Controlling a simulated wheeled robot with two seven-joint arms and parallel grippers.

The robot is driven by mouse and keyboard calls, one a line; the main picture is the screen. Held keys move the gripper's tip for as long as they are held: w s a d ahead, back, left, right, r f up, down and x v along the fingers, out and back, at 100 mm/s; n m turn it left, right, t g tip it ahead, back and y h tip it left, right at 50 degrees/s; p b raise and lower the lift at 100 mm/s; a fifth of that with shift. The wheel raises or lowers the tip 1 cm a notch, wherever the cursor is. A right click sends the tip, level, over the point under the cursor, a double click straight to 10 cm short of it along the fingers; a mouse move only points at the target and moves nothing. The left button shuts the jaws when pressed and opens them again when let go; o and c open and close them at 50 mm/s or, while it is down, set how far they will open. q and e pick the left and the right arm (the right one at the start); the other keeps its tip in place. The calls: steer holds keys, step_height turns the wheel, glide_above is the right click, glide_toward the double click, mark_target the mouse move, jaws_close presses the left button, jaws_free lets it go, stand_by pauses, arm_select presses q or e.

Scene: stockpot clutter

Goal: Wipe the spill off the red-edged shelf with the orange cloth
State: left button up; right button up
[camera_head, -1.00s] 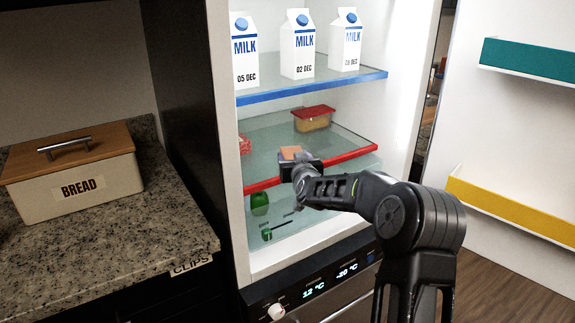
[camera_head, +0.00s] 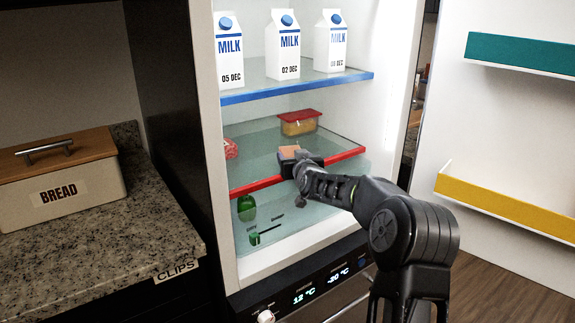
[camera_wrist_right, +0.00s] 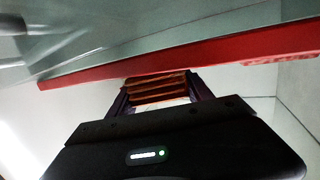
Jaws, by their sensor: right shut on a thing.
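The red-edged shelf (camera_head: 346,156) is a glass shelf in the middle of the open fridge. My right gripper (camera_head: 294,156) is at its front edge, shut on the orange cloth (camera_head: 288,151). In the right wrist view the folded orange cloth (camera_wrist_right: 158,86) sits between the fingers, close to the shelf's red edge (camera_wrist_right: 200,58). I cannot tell whether the cloth touches the glass. I cannot make out the spill clearly in either view. My left gripper is not in view.
A red-lidded food box (camera_head: 299,123) stands at the back of the shelf. A red-and-white item (camera_head: 231,148) is at its left. Milk cartons (camera_head: 283,50) stand on the blue-edged shelf (camera_head: 300,88) above. A green pepper (camera_head: 247,207) is below. The fridge door (camera_head: 440,130) is open at right.

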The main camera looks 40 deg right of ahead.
steer(key=shift+d+f, duration=0.1)
steer(key=shift+s+d+f+b, duration=0.1)
steer(key=shift+d+f+b, duration=0.1)
steer(key=shift+d+b, duration=1.3)
steer(key=shift+b, duration=0.15)
steer(key=shift+d, duration=0.3)
steer(key=shift+d+r, duration=0.15)
steer(key=shift+r, duration=0.15)
steer(key=shift+b, duration=0.3)
